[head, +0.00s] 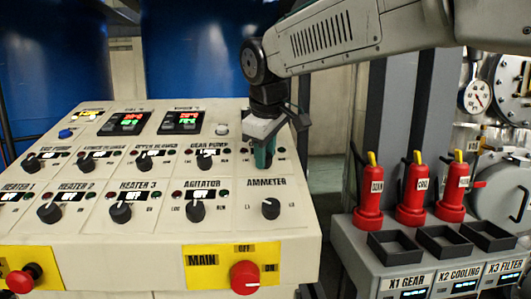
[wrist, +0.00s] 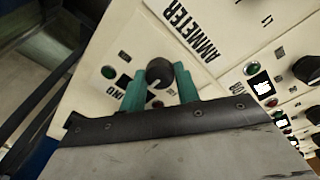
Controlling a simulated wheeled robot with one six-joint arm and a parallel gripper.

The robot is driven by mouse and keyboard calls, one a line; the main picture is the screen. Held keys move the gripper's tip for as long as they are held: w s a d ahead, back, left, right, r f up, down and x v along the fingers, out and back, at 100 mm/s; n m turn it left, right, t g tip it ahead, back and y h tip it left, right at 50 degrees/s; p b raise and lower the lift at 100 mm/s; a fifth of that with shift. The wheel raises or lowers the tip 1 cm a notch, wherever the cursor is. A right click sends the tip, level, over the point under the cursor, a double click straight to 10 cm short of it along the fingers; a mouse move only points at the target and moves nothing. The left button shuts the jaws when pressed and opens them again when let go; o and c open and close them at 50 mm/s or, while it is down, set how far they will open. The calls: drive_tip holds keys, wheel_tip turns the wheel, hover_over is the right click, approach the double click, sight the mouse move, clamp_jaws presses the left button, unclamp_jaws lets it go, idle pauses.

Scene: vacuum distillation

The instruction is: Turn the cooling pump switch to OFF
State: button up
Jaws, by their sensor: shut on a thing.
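My gripper (head: 263,157) reaches down onto the right end of the panel's upper switch row, beside the gear pump knob (head: 206,156). In the wrist view, its two green fingers stand on either side of a round black knob (wrist: 159,72) and are shut on it. This knob sits above the ammeter knob (head: 270,208), and its label is mostly covered, so I cannot read it as cooling pump. A small light mark shows on the knob's gripper side; its exact setting is unclear. In the head view the gripper hides the knob.
The sloped control panel (head: 150,214) carries several other knobs close by, including the agitator knob (head: 195,210). A red main switch (head: 245,277) is on the front. Red-bodied tools (head: 412,203) stand on a grey bench to the right. Blue drums (head: 195,50) are behind.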

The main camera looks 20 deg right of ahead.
drive_tip(key=o, duration=1)
drive_tip(key=shift+c, duration=0.2)
drive_tip(key=shift+r, duration=0.1)
drive_tip(key=d+v, duration=0.1)
drive_tip(key=v, duration=0.6)
drive_tip(key=shift+a+r, duration=0.3)
drive_tip(key=shift+a, duration=0.25)
drive_tip(key=shift+s, duration=0.15)
